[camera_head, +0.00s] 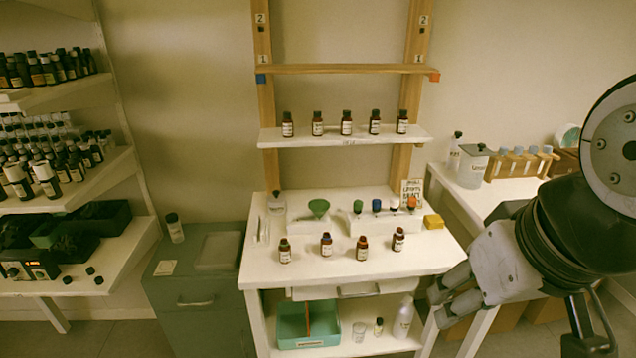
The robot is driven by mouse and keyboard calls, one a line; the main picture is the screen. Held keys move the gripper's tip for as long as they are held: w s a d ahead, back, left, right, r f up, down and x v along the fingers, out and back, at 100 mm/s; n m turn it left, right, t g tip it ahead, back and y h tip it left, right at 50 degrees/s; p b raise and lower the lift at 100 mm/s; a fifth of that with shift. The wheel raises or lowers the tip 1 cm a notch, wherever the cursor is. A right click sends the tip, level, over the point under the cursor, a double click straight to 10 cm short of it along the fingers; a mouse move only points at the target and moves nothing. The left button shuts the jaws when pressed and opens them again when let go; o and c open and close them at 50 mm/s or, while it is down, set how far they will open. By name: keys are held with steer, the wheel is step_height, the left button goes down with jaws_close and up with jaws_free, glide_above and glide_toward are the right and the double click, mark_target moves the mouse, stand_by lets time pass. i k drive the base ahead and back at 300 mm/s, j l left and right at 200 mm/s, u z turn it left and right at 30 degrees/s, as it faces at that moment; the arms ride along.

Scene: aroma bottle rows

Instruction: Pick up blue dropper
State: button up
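The blue dropper (377,206) has a blue top and stands upright in a small white rack (372,225) at the back right of the white worktable. A green-topped dropper (358,208) is on its left. A dark-topped dropper (394,205) and an orange-topped dropper (411,204) are on its right. My gripper (440,305) is at the lower right, in front of the table's right edge and well apart from the rack. Its two fingers look spread with nothing between them.
Several brown bottles (326,244) stand in a row before the rack. A green funnel (318,208) is on its left. A yellow block (433,221) and a sign card (411,188) are near its right end. A shelf with bottles (347,135) hangs above.

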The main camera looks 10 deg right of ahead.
mark_target(376, 204)
steer(key=i+j, duration=0.1)
steer(key=i, duration=0.55)
steer(key=i+j, duration=0.1)
steer(key=i, duration=0.55)
